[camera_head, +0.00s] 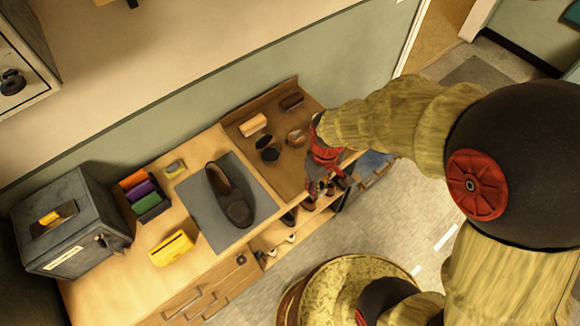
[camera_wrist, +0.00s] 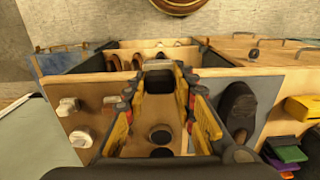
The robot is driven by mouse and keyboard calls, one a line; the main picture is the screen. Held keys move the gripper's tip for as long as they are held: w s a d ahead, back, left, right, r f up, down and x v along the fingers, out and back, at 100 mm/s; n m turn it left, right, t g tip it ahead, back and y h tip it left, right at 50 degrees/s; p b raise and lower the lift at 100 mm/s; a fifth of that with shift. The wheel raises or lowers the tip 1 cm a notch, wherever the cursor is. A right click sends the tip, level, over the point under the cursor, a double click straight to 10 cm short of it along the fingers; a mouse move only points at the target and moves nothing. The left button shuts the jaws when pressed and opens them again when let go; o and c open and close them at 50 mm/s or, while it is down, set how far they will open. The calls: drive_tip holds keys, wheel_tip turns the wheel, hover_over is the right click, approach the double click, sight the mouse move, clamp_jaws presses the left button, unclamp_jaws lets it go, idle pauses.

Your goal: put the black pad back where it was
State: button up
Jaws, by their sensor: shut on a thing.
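My gripper (camera_head: 326,158) hangs over the right part of a brown work mat (camera_head: 285,165) on the bench. In the wrist view my gripper (camera_wrist: 160,88) is shut on a small dark block, seemingly the black pad (camera_wrist: 158,78), held between the fingertips. The head view does not show the pad clearly behind the fingers. Two dark round pieces, one (camera_head: 263,142) and another (camera_head: 270,154), lie on the mat left of my gripper. They also show low between the fingers in the wrist view.
A dark shoe (camera_head: 229,193) lies on a grey mat (camera_head: 194,207) to the left. Open shelves (camera_head: 268,238) with shoes are below.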

drive_tip(key=w+a+f, duration=0.2)
drive_tip(key=w+f, duration=0.1)
drive_tip(key=w+a+f, duration=0.2)
drive_tip(key=w+f, duration=0.1)
drive_tip(key=w, duration=0.1)
drive_tip(key=w+a+f, duration=0.2)
drive_tip(key=w+f, duration=0.1)
drive_tip(key=w, duration=0.1)
drive_tip(key=shift+a, duration=0.35)
drive_tip(key=shift+w+a+f, duration=0.15)
drive_tip(key=shift+w+f, duration=0.1)
drive_tip(key=shift+f, duration=1.7)
drive_tip(key=shift+f+b, duration=0.15)
drive_tip(key=shift+b, duration=0.2)
drive_tip(key=o, duration=1.1)
drive_tip(key=shift+c, duration=0.2)
drive_tip(key=shift+o, duration=0.2)
